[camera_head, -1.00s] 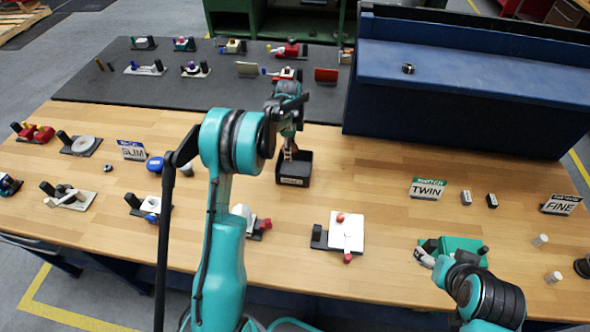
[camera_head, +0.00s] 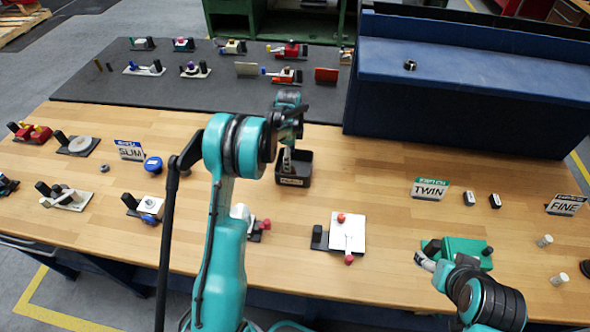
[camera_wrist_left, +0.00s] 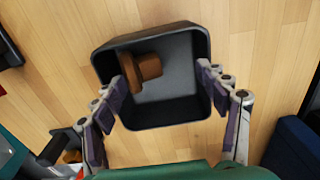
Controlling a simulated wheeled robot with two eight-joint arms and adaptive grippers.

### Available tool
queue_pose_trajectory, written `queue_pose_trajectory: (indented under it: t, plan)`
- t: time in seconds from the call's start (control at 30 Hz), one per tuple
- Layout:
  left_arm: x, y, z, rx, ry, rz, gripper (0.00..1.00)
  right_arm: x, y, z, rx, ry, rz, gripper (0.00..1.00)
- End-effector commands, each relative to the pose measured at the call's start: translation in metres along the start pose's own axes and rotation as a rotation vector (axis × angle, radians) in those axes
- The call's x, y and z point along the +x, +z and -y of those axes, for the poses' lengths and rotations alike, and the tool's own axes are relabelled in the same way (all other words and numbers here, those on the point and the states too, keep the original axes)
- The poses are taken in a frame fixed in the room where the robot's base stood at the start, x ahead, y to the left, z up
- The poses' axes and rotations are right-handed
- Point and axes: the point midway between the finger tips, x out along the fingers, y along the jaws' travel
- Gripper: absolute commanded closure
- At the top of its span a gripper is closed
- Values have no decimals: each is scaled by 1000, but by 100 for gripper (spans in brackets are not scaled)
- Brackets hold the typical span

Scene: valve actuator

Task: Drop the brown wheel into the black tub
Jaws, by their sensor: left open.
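The black tub (camera_head: 305,177) stands on the wooden table, and its open top fills the middle of the left wrist view (camera_wrist_left: 181,116). The brown wheel (camera_wrist_left: 149,67) shows inside the tub's outline, tilted, near its left wall.
A white plate with red knobs (camera_head: 347,232) lies right of and nearer than the tub. A blue raised bench (camera_head: 450,80) stands behind to the right. A green fixture (camera_head: 465,250) sits at the front right. Clear wood lies right of the tub.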

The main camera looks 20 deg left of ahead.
Motion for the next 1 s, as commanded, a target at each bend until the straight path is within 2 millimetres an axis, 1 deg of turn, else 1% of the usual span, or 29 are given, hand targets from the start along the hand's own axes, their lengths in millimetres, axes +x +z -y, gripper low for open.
queue_pose_trajectory:
  t: [0.17,0.27,0.37,0.6,0.7,0.83,1.0]
  plan:
    - [-2,0,0,0,0,0,26,0,0,0,0,0,0,29]
    - [-13,0,0,0,-1,0,26,0,0,0,0,0,0,29]
    - [-31,0,0,0,0,0,26,0,0,0,0,0,0,29]
    - [-84,0,0,0,0,0,26,0,0,0,0,0,0,29]
    - [-101,0,0,0,0,0,26,0,0,0,0,0,0,29]
    - [-115,0,0,0,0,0,26,0,0,0,0,0,0,29]
    - [-120,0,0,0,0,0,26,0,0,0,0,0,0,29]
